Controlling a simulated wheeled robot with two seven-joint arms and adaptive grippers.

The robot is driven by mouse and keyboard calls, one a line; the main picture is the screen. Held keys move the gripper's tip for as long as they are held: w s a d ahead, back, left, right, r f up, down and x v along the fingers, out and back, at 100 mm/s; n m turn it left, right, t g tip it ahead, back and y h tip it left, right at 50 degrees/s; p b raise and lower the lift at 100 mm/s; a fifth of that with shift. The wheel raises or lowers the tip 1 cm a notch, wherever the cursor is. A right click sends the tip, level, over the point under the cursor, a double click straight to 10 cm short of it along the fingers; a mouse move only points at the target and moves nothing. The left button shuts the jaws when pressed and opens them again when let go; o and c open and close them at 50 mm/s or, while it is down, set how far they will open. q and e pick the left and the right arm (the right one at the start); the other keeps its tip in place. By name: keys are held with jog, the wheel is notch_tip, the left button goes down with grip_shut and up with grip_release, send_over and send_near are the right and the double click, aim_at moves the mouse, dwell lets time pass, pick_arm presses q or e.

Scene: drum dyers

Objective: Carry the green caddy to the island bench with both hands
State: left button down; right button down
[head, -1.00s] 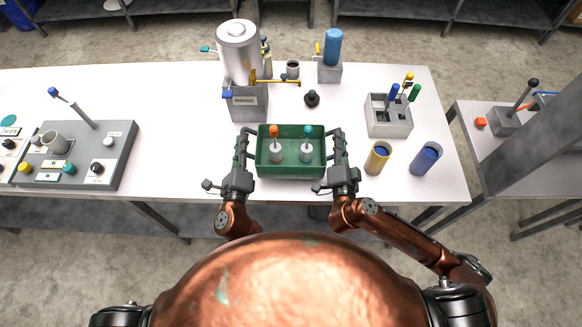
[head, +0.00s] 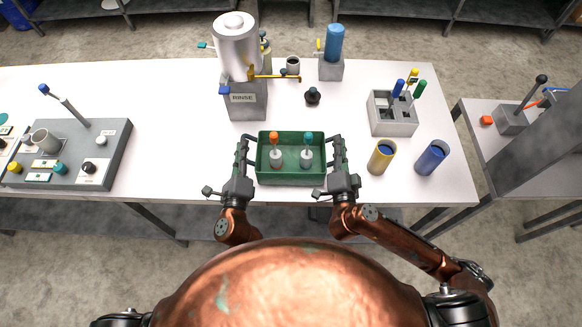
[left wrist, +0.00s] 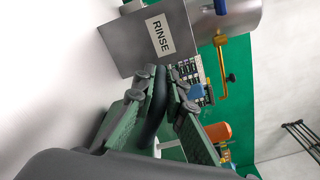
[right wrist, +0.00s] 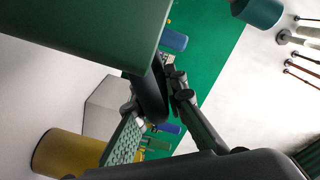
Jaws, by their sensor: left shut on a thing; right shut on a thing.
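The green caddy (head: 290,181) is an open box at the near edge of the white table, upright in the head view. It holds two pale containers, one with an orange top (head: 274,148) and one with a teal top (head: 308,150). My left gripper (head: 242,148) is shut on the dark handle at its left end. My right gripper (head: 338,148) is shut on the handle at its right end. The dark handles show between the fingers in the left wrist view (left wrist: 155,105) and right wrist view (right wrist: 151,98). I cannot tell whether the caddy touches the table.
The white table (head: 180,165) bears a RINSE machine (head: 245,105) behind the caddy and a grey control board (head: 105,150) at left. A yellow cup (head: 382,158), a blue cup (head: 431,158) and a grey holder (head: 392,124) stand right. A separate bench (head: 480,140) stands beyond a gap.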

pick_arm(q)
jog(key=shift+f+b, duration=0.45)
jog(key=shift+f, duration=0.25)
pick_arm(e)
jog(key=shift+f, duration=0.7)
pick_arm(q)
jog(key=c, duration=2)
grip_release()
jog(key=shift+r, duration=0.15)
pick_arm(e)
jog(key=c, duration=2)
grip_release()
jog(key=shift+r, duration=0.1)
jog(key=shift+o, duration=0.2)
